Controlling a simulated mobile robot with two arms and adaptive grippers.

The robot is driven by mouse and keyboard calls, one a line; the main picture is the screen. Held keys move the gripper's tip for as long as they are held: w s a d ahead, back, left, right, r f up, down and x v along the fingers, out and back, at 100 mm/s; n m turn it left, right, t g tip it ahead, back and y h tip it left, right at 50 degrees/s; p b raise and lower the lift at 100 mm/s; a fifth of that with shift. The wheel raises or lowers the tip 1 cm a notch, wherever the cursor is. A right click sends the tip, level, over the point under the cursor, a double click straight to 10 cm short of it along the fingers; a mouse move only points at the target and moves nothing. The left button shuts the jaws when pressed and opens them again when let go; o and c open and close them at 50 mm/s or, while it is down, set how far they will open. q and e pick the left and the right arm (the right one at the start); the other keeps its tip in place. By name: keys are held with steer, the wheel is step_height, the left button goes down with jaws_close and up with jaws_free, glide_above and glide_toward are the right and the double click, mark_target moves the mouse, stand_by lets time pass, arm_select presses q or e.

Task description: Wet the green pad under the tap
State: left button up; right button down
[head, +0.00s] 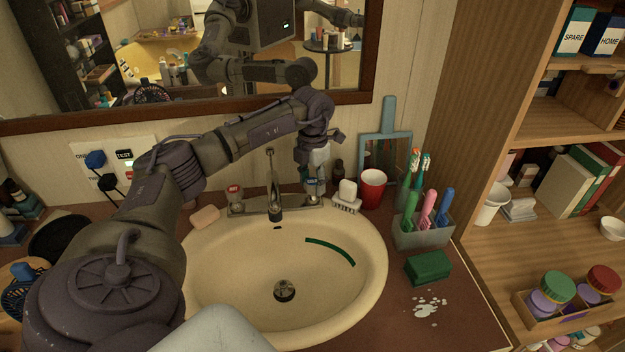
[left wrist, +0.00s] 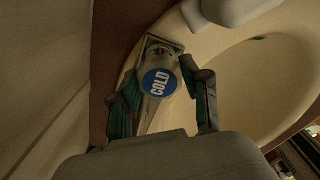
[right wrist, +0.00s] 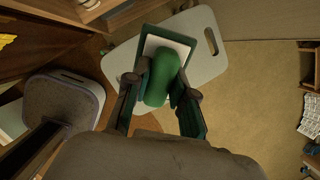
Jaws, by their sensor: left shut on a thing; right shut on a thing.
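The tap (head: 273,190) stands at the back of the cream basin (head: 375,262); I see no water running from it. My left gripper (head: 314,172) is at the cold knob, right of the spout. The left wrist view shows the knob's blue COLD cap (left wrist: 160,83) between the fingers (left wrist: 160,100), which are shut on it. A dark green block (head: 428,267) lies on the counter right of the basin.
The hot knob (head: 235,195) and soap (head: 205,217) are left of the spout. A red cup (head: 372,188) and a holder with brushes (head: 424,233) stand at right. White spots (head: 426,308) mark the counter. A dark green strip (head: 331,249) lies along the basin wall.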

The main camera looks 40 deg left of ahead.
mark_target(313, 181)
arm_select(q)
steer(key=o, duration=1.1)
steer(key=shift+o, duration=0.2)
step_height(313, 181, up, 12)
arm_select(e)
steer(key=shift+r, duration=0.1)
